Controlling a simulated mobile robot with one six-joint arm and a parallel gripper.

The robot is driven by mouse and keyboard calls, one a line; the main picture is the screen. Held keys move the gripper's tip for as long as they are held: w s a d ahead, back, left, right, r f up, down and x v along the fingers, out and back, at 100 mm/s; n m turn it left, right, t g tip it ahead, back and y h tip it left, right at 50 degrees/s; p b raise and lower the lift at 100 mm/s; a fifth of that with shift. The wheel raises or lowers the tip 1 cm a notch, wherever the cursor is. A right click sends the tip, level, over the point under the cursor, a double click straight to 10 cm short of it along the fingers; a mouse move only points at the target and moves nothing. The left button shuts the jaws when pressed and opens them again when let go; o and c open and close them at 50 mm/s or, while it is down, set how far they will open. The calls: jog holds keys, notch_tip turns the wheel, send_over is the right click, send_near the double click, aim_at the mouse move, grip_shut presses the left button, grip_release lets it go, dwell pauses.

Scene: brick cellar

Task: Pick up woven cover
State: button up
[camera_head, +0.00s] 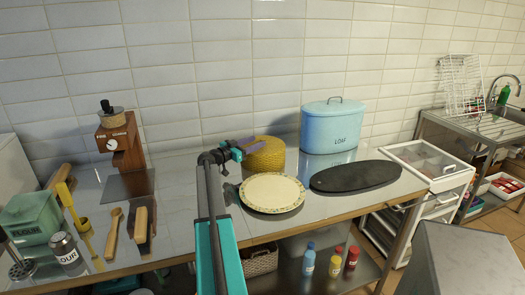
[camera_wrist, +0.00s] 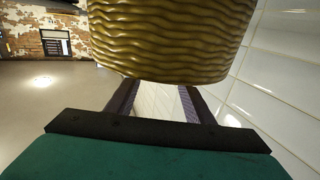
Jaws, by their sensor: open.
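The woven cover (camera_head: 268,157) is a round yellow thing with a wavy weave, standing on the steel counter near the wall, behind the cream plate. In the wrist view the woven cover (camera_wrist: 170,40) fills the top middle, with its rim curving just above the fingers. My gripper (camera_head: 247,145) is at the upper left side of the cover in the head view. In the wrist view my gripper (camera_wrist: 155,98) is open, its two dark fingers apart with only pale tiles seen between them. The fingertips run up to the cover's rim and are partly hidden there; I cannot tell whether they touch it.
A cream plate (camera_head: 272,192) lies in front of the cover, and a dark oval board (camera_head: 355,176) to its right. A blue LOAF bin (camera_head: 333,128) stands behind the board. A wooden grinder (camera_head: 121,140) is at the left. The tiled wall (camera_head: 230,60) is close behind.

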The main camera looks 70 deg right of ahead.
aim_at(263, 139)
jog(key=shift+s+d+r+p, duration=0.15)
jog(key=shift+s+d+p, duration=0.15)
jog(key=shift+d+p, duration=0.15)
jog(key=shift+p+x, duration=0.7)
jog(key=shift+x, duration=1.35)
jog(key=shift+s, duration=0.1)
jog(key=shift+a, duration=0.1)
jog(key=shift+c, duration=0.5)
grip_shut()
